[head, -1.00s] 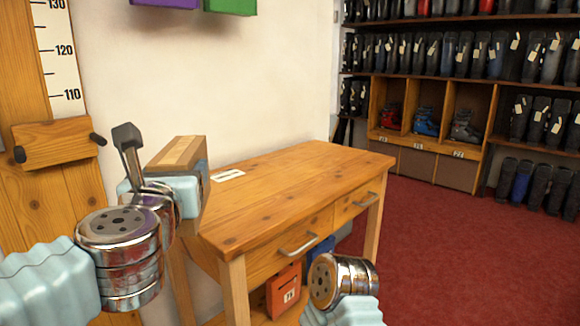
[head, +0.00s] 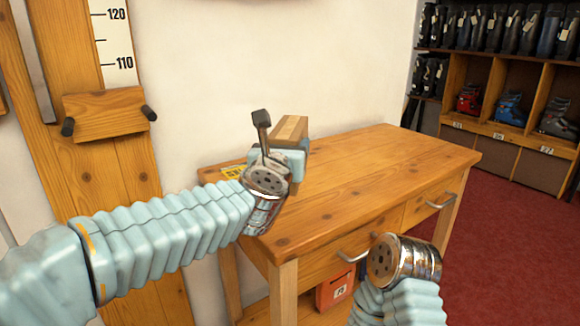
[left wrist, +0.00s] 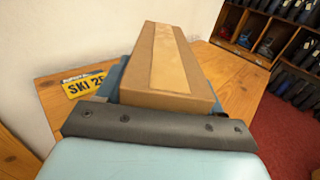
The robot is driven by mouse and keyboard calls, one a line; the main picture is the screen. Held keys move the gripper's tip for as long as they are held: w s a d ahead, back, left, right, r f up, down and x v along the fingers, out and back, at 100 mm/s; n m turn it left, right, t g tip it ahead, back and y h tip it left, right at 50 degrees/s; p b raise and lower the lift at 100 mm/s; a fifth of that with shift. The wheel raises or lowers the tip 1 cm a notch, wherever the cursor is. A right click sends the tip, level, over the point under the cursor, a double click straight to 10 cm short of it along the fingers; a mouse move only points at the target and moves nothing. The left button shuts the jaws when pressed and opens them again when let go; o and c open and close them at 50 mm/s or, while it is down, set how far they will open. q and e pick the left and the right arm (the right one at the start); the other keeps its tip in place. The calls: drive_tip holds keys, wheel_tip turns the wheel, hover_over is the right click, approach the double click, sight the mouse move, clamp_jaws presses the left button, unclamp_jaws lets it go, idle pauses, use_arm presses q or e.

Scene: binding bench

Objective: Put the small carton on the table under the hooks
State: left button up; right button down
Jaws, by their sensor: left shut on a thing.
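The small carton (head: 292,127) is brown with a paler tape strip along its top. My left gripper (head: 283,158) is shut on it and holds it over the back left part of the wooden table (head: 370,170). In the left wrist view the carton (left wrist: 170,62) sits level in the gripper (left wrist: 160,112), its lower part hidden. I cannot tell whether its underside touches the table. The right arm's metal wrist shows at the table's front, but its gripper is out of view. I see no hooks for certain; two dark pegs (head: 149,112) stick out of a board on the wall.
A yellow plate marked SKI (left wrist: 82,86) lies on the table by the wall. The table's right part is clear. It has drawers with metal handles (head: 441,201), and an orange box (head: 334,289) stands below. Boot shelves (head: 505,100) stand at the back right.

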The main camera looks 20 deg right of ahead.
use_arm(q)
drive_tip(key=shift+w+d+f, duration=0.3)
drive_tip(key=shift+w+f, duration=0.1)
drive_tip(key=shift+f, duration=0.2)
drive_tip(key=f, duration=0.2)
drive_tip(key=b, duration=0.1)
drive_tip(key=shift+w+d+f, duration=0.1)
drive_tip(key=shift+w+f, duration=0.15)
drive_tip(key=shift+f, duration=0.45)
drive_tip(key=shift+f, duration=0.15)
drive_tip(key=o, duration=1.2)
drive_tip(key=shift+s, duration=0.2)
drive_tip(key=b+v, duration=0.2)
drive_tip(key=v, duration=0.9)
drive_tip(key=shift+s+a+b, duration=0.25)
drive_tip(key=shift+s+b, duration=0.05)
